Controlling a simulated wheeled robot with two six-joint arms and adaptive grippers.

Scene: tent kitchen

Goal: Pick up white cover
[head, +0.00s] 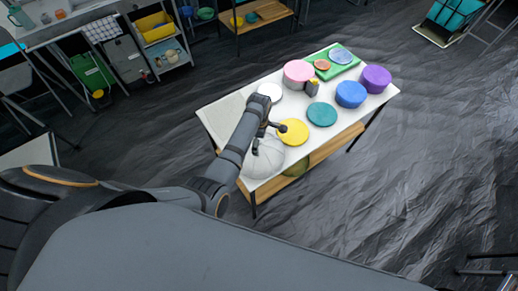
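Two white things are on the white table (228,106). One is a white ribbed dome (266,160) at the near end, and the other is a flat white disc (271,90) at the far left side. I cannot tell for sure which of them is the white cover. My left arm reaches in over the table's left part. My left gripper (270,138) points down just above the dome, its fingers spread apart and nothing seen between them. Contact with the dome is unclear. My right gripper is out of view.
A yellow disc (294,132) lies close right of the gripper. A teal disc (322,114), pink (298,73), blue (351,94) and purple (376,78) round containers, and a green board (338,66) fill the table further right. Dark floor surrounds it.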

